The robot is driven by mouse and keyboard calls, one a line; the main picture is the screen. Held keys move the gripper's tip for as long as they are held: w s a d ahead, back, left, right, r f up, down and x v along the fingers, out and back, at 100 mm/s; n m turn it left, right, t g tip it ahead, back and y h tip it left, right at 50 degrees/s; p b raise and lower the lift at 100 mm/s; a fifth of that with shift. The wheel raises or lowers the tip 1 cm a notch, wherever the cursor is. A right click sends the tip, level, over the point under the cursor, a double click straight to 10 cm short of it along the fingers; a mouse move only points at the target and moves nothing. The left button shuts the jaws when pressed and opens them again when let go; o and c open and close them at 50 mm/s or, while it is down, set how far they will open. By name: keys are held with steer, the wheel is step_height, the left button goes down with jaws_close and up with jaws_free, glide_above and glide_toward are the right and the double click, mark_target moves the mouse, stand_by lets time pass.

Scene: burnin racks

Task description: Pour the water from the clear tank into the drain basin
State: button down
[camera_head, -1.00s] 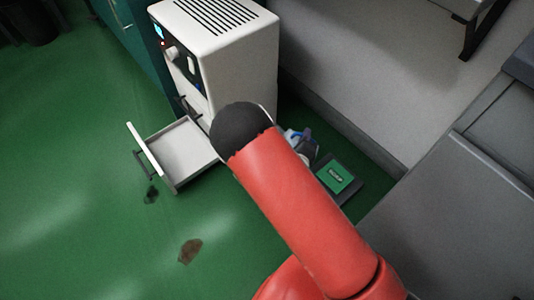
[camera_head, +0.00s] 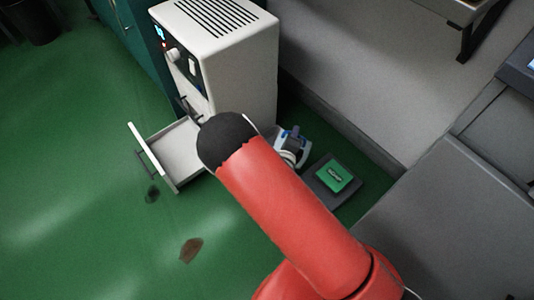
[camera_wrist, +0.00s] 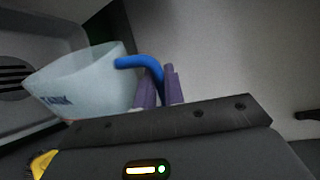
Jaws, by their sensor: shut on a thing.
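In the wrist view, my gripper (camera_wrist: 161,84) has its two purple fingers shut on the blue handle of the clear tank (camera_wrist: 85,85). The tank is pale, see-through and marked with TANK lettering. It hangs to the left of the fingers and looks slightly slanted in this view. I cannot make out a water level in it. Behind it at the left is a grey, rimmed hollow with dark slots, which looks like the drain basin (camera_wrist: 52,117). I cannot tell the gap between them.
A white machine (camera_head: 240,70) with a slotted top stands at the back, its drawer (camera_head: 168,152) pulled open. A green box (camera_head: 334,175) on a dark base lies near the wall. A white and blue item (camera_head: 291,145) is partly hidden.

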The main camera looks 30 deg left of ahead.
mark_target(284, 134)
steer(key=shift+a, duration=0.6)
steer(key=shift+s+a+f+n+h+p, duration=0.1)
steer(key=shift+a+f+n+h+p, duration=0.1)
steer(key=shift+a+n, duration=0.3)
steer(key=shift+s+a+f+n+h+p, duration=0.1)
steer(key=shift+a+f+n, duration=0.05)
steer(key=shift+a+n, duration=0.35)
